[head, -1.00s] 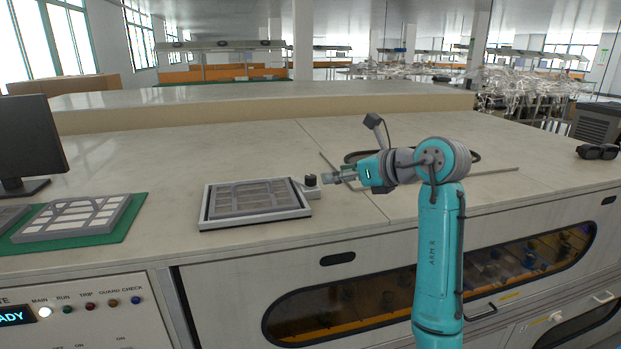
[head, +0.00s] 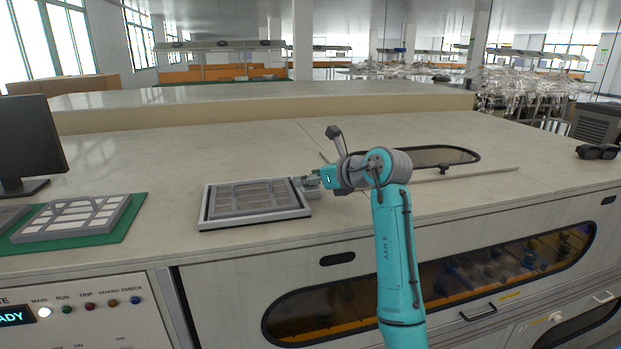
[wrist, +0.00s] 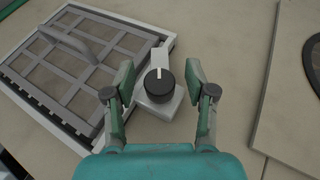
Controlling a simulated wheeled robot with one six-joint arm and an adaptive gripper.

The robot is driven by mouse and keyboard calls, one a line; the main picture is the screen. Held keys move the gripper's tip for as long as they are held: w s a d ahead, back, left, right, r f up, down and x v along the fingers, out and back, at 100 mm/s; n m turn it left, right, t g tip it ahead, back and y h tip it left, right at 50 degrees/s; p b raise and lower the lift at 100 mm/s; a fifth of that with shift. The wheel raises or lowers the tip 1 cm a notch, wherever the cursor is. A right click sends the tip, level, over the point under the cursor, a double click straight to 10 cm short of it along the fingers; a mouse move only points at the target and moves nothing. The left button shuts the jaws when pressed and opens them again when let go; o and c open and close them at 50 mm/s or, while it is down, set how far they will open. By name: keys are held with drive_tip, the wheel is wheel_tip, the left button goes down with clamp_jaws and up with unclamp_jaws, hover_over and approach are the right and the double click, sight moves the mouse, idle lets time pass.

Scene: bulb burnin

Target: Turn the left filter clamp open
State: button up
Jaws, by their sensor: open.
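The filter clamp is a round black knob (wrist: 159,86) with a white line on its top, on a light grey bracket (wrist: 158,109) at the right edge of the filter frame. My gripper (wrist: 157,82) is open in the wrist view, its two fingers on either side of the knob with gaps showing. In the head view my gripper (head: 309,182) is at the frame's right side and hides the knob. The grey grid filter (head: 252,196) lies in the white frame (head: 207,226) on the worktop. The knob's white line points toward the top of the wrist view.
A second grid filter (head: 75,215) lies on a green mat (head: 134,207) to the left, near a monitor (head: 28,145). A dark oval window (head: 430,156) with a knob is set behind my arm. The worktop (head: 330,240) in front is clear.

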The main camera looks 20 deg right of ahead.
clamp_jaws()
drive_tip(key=shift+a, duration=0.1)
drive_tip(key=shift+m+h, duration=0.4)
drive_tip(key=shift+m+t+h, duration=0.6)
drive_tip(key=shift+m+h, duration=0.5)
drive_tip(key=shift+h, duration=0.1)
